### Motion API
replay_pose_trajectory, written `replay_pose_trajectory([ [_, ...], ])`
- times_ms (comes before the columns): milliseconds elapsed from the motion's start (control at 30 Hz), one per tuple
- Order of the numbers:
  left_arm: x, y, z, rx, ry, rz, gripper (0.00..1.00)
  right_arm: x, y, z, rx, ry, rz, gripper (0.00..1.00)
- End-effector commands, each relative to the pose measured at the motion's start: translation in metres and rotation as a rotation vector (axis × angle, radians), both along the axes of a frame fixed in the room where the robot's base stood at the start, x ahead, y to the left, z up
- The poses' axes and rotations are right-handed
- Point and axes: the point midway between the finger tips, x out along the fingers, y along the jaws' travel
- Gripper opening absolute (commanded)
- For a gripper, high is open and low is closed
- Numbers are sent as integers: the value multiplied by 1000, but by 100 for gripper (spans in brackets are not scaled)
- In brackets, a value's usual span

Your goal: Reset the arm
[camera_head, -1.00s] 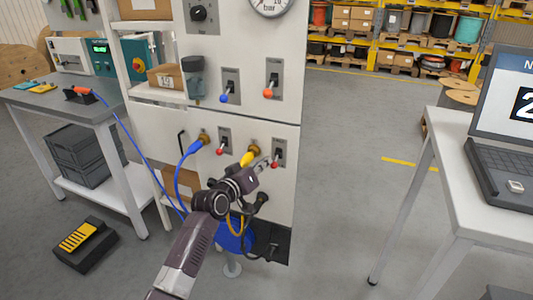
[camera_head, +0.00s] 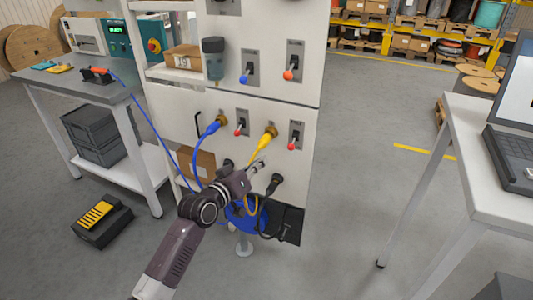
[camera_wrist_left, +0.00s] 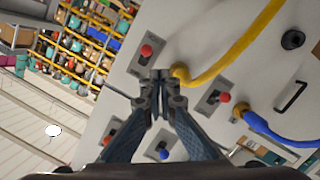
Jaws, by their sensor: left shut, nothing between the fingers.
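My left arm comes in from the bottom of the head view. Its gripper (camera_head: 259,162) is in front of the white panel (camera_head: 166,122), just below the yellow plug (camera_head: 265,141). In the left wrist view the gripper (camera_wrist_left: 160,76) has its fingertips together with nothing between them. They appear beside the yellow plug (camera_wrist_left: 180,72) and below a red-tipped switch (camera_wrist_left: 146,50). A blue plug (camera_head: 211,128) sits in the socket to the left. My right gripper is in neither view.
Red-tipped switches (camera_head: 238,130) and (camera_head: 292,145) are on the lower panel. A black plug (camera_head: 274,182) is beside my gripper. A grey workbench (camera_head: 110,95) stands left, a white table with a laptop (camera_head: 510,155) right. Open floor (camera_head: 360,130) lies between.

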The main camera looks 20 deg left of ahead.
Motion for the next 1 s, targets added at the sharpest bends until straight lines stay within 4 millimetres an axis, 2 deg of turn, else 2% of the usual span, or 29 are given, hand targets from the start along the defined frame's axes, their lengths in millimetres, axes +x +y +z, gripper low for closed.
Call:
replay_pose_trajectory([
  [100, -7, 2, -3, 0, -1, 1, 0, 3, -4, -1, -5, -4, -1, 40],
  [267, -8, 2, -3, -1, -1, 1, 0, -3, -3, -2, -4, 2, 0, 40],
  [633, -8, 2, -4, 0, 0, 0, 0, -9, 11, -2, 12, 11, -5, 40],
  [700, -8, 2, -11, 3, 11, 2, 0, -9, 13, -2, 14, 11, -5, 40],
  [767, -10, 3, -26, 11, 35, 7, 0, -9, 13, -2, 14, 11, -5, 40],
  [867, -16, 5, -74, 41, 108, 20, 0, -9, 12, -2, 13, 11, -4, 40],
  [967, -32, 7, -144, 90, 212, 29, 0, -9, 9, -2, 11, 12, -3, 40],
  [1000, -42, 8, -175, 115, 259, 31, 0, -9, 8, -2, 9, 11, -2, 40],
])
